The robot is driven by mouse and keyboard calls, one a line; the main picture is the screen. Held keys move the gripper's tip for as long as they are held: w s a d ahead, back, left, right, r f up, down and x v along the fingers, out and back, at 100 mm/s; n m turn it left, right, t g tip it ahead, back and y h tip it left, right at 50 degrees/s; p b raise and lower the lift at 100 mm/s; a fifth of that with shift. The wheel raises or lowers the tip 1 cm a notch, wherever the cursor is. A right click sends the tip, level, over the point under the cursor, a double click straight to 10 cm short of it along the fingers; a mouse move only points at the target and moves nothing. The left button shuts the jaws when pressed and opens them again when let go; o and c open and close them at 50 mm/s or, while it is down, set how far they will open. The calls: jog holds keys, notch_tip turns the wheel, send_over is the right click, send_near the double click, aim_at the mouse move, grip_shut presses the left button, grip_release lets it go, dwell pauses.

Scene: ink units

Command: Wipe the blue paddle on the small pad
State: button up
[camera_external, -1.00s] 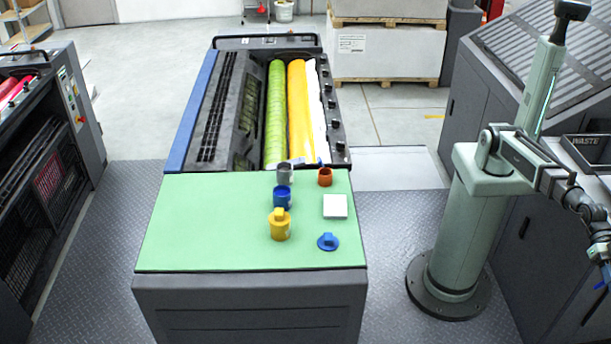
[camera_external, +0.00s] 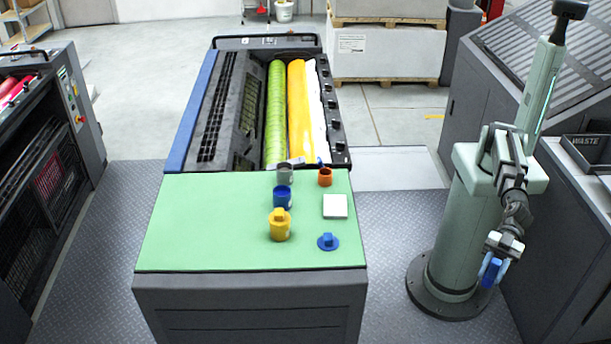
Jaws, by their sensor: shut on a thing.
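My gripper (camera_external: 493,262) is at the right, beside my arm's base and well away from the green table top. It is shut on a blue thing, which looks like the blue paddle (camera_external: 490,273) and hangs below the fingers. Its exact shape is too small to tell. The small pad (camera_external: 335,206), white and square, lies flat on the right part of the green top (camera_external: 195,225), to the left of my gripper and apart from it.
A blue pot (camera_external: 282,199), a capped yellow pot (camera_external: 280,228), a grey pot (camera_external: 285,175) and an orange pot (camera_external: 325,178) stand on the green top. A blue lid (camera_external: 328,242) lies near its front. The left half is clear. A waste bin (camera_external: 590,155) is far right.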

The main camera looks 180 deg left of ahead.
jog(key=s+d+r+m+g+h, duration=0.25)
jog(key=s+d, duration=0.35)
jog(key=d, duration=0.4)
jog(key=s+d+r+m+g+h, duration=0.1)
jog(key=s+d+m+g+h, duration=0.2)
jog(key=s+d, duration=0.55)
jog(key=s+d+m+g+h, duration=0.2)
jog(key=s+d+m+g, duration=0.2)
jog(key=s+d, duration=1.3)
jog(key=shift+s+d+f+g, duration=0.3)
jog(key=shift+d+g, duration=0.35)
jog(key=shift+g, duration=0.7)
jog(key=shift+f+m, duration=0.25)
jog(key=shift+f, duration=0.3)
jog(key=shift+s, duration=0.1)
